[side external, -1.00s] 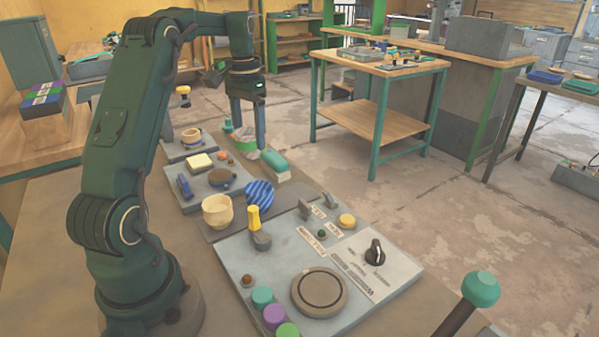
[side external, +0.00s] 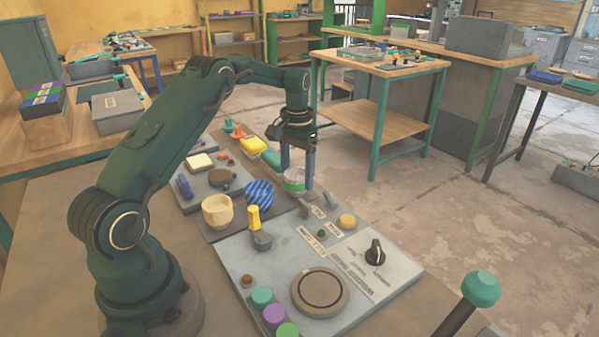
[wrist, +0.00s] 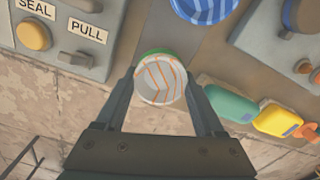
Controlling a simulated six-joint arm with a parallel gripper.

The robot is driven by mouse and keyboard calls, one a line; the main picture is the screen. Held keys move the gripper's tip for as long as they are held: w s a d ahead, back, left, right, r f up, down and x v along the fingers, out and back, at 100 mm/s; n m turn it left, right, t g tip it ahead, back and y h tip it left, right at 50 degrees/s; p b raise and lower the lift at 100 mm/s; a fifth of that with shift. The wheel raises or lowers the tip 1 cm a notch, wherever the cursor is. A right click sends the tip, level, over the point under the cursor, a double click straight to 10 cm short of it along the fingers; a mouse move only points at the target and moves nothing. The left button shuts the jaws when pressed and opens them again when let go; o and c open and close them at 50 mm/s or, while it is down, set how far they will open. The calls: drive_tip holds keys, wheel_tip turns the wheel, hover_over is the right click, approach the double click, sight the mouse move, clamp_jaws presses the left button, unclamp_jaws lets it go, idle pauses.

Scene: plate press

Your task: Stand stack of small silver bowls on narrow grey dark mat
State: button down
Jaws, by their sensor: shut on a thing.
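My gripper (side external: 297,184) is shut on the stack of small bowls (side external: 293,181), a pale silvery round piece with a green band. In the wrist view the stack (wrist: 161,80) sits between the fingertips (wrist: 163,86), showing orange stripes inside and a green edge behind. The narrow dark grey mat (side external: 222,233) runs between the two panels. The stack is at or over the mat's far right end; I cannot tell whether it touches. The mat (wrist: 190,48) also shows beyond the stack in the wrist view.
On the mat stand a cream cup (side external: 217,211) and a blue striped bowl (side external: 259,194). The control panel (side external: 290,262) with knobs and a yellow-handled lever (side external: 255,222) lies nearer.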

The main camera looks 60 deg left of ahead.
drive_tip(key=shift+f, duration=0.15)
unclamp_jaws()
